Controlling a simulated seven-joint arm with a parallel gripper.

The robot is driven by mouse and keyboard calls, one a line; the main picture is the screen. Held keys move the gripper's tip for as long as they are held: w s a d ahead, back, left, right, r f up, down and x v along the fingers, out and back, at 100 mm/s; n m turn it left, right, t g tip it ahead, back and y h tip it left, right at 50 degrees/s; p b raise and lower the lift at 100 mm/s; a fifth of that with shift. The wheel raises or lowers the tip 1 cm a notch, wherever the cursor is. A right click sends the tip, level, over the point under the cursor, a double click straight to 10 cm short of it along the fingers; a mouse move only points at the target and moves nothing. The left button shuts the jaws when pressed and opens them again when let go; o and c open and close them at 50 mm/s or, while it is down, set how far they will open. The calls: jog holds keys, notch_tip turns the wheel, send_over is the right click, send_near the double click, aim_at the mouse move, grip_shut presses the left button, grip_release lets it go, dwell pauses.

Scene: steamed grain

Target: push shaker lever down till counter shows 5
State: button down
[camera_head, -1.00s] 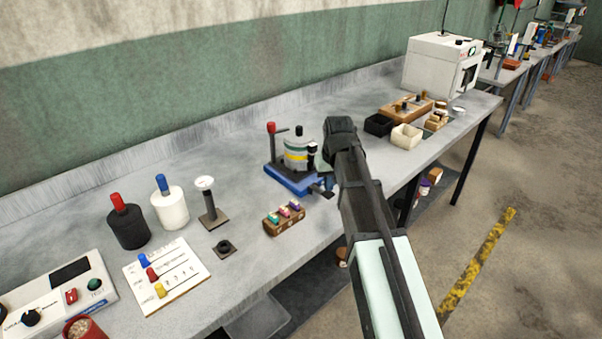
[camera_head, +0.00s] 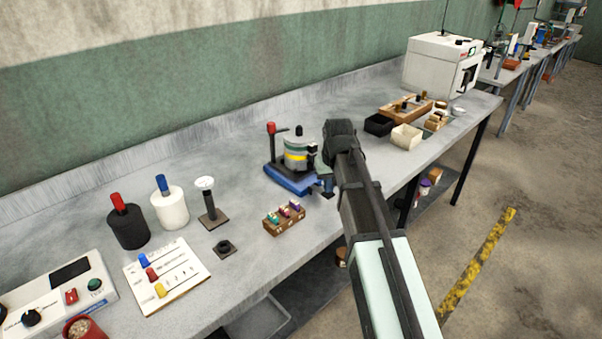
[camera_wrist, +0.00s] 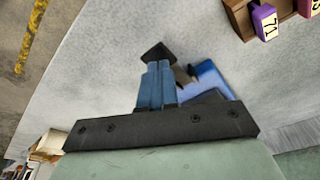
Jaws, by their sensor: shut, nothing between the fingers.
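The shaker (camera_head: 297,155) stands mid-bench on a blue base (camera_head: 288,180), with a grey drum banded in yellow. A red-knobbed upright post (camera_head: 271,145) rises at its left rear. My gripper (camera_head: 328,188) is at the base's right front corner, with its fingers low near the bench. In the wrist view, the blue fingers of my gripper (camera_wrist: 155,78) are together and hold nothing. A small dark piece (camera_wrist: 158,52) shows just past the fingertips, and part of the blue base (camera_wrist: 212,82) is beside them. I cannot tell whether they touch. No counter number is readable.
A wooden block with coloured tags (camera_head: 284,218) sits in front of the shaker. Black bottle (camera_head: 128,228), white bottle (camera_head: 170,208) and funnel stand (camera_head: 208,205) are to the left. Black tray (camera_head: 378,124) and cream tray (camera_head: 406,137) are to the right.

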jog(key=shift+f, duration=1.2)
jog(key=shift+r, duration=3.05)
jog(key=shift+f, duration=1.5)
jog(key=shift+f, duration=0.2)
jog(key=shift+f, duration=1.35)
jog(key=shift+r, duration=3.05)
